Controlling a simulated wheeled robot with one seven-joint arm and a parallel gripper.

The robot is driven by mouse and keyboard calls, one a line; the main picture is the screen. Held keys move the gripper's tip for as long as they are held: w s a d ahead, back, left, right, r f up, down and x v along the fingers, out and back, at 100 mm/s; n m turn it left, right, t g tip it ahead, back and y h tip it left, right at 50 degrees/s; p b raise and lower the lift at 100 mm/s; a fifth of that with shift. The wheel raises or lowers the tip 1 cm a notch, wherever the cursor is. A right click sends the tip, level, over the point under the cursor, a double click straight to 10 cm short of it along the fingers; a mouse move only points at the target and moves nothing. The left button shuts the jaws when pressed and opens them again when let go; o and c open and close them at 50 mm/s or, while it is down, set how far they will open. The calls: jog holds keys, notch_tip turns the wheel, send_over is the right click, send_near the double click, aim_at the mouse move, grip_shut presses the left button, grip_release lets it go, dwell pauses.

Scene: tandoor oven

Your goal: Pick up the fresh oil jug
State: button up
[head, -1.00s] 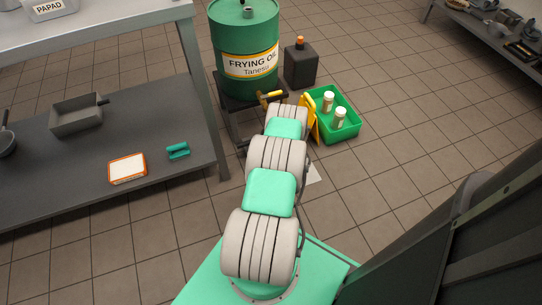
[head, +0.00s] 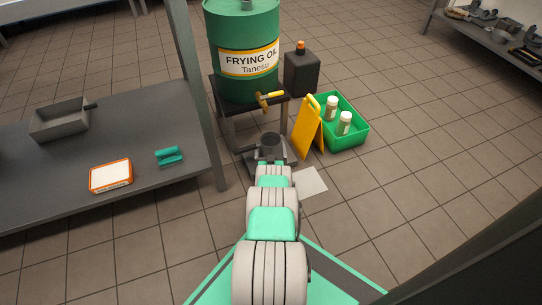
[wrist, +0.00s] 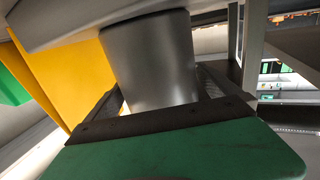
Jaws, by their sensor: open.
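The jug (head: 270,143), a dark grey open-topped cylinder, stands upright below the tap of the green frying oil drum (head: 247,40). In the wrist view the jug (wrist: 150,62) is a smooth grey cylinder straight ahead, its top cut off by a grey surface. My gripper (wrist: 160,90) is open, with one dark finger on each side of the jug's lower visible part. I cannot tell whether the fingers touch it.
The drum sits on a dark stand (head: 228,122) with a yellow-handled tap (head: 270,99). A yellow folding sign (head: 308,128) stands close right of the jug, beside a green crate (head: 350,139) holding two bottles. A black canister (head: 301,73) is behind.

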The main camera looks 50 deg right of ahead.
jog(key=c, duration=1.9)
jog(key=shift+r, duration=0.15)
jog(key=shift+c, duration=0.6)
